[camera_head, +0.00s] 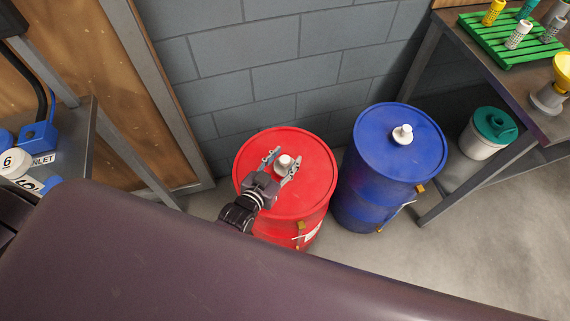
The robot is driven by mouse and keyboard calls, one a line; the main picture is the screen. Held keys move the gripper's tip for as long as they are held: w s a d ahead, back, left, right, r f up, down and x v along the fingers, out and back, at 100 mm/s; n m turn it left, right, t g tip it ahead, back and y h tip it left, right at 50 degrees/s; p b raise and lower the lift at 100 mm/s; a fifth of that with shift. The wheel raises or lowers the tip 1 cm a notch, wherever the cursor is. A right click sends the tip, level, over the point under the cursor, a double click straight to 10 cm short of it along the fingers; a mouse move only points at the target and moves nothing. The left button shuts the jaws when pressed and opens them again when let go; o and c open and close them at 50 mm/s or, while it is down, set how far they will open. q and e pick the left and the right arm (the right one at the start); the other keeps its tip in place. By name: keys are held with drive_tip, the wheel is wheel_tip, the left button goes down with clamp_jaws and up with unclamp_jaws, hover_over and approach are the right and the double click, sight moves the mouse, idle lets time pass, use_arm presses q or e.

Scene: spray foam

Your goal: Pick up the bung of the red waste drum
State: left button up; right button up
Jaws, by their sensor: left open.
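The red waste drum (312,190) stands upright near the grey wall, in the middle of the head view. Its white bung (285,161) sits on the lid, near the centre. My left gripper (282,159) is over the drum's lid, with its two fingers spread open on either side of the bung. I cannot tell whether the fingers touch the bung. My right gripper is not in view.
A blue drum (375,155) with its own white bung (402,133) stands close on the right. A table (500,90) with a green rack (505,42) is at the upper right, a white container with a teal lid (487,135) beneath it. A shelf (85,150) is at the left.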

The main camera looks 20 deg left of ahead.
use_arm(q)
clamp_jaws()
idle(0.3)
drive_tip(key=shift+r, duration=0.15)
